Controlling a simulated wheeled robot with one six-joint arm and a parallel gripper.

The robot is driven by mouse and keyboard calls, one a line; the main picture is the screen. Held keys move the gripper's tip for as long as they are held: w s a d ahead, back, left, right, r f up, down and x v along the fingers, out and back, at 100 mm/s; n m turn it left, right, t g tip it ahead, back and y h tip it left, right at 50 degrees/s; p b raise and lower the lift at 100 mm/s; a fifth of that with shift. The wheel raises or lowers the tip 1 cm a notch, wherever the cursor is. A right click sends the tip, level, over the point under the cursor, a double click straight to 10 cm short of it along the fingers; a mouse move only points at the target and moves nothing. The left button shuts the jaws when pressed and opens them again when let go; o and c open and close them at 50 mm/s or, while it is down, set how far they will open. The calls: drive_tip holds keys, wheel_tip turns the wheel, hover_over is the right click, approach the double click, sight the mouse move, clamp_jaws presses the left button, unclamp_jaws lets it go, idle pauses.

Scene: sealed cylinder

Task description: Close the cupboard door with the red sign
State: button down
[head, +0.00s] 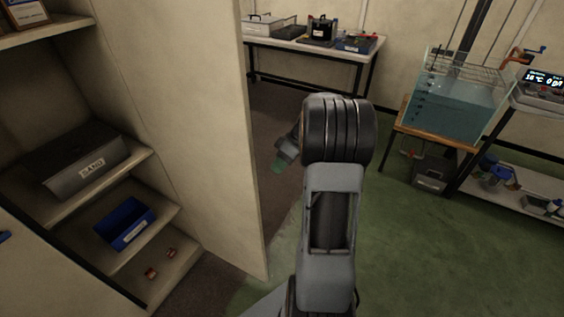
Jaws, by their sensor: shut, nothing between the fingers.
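An open cupboard with shelves fills the left of the head view; its lower shelf edge (168,283) is in sight. A tall, plain cream panel (195,130) stands upright along its right side and looks like an open door seen from its inner face. Part of another panel (25,275) with a blue handle (4,237) shows at the lower left. No red sign is visible on either. My gripper (278,167) is shut and empty, right of the tall panel's free edge and partly hidden behind my arm. I cannot tell whether it touches the panel.
The shelves hold a grey box marked SAND (85,165), a blue bin (125,222) and small reddish items (152,272). A bench (300,45) stands at the back, a water tank (450,105) on a wooden stand at right. Green floor (420,260) is clear at lower right.

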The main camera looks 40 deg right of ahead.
drive_tip(key=s+a+f, duration=0.1)
drive_tip(key=a+f, duration=0.3)
drive_tip(key=a, duration=0.2)
drive_tip(key=shift+a+f, duration=0.15)
drive_tip(key=shift+a, duration=0.2)
drive_tip(key=shift+s, duration=0.1)
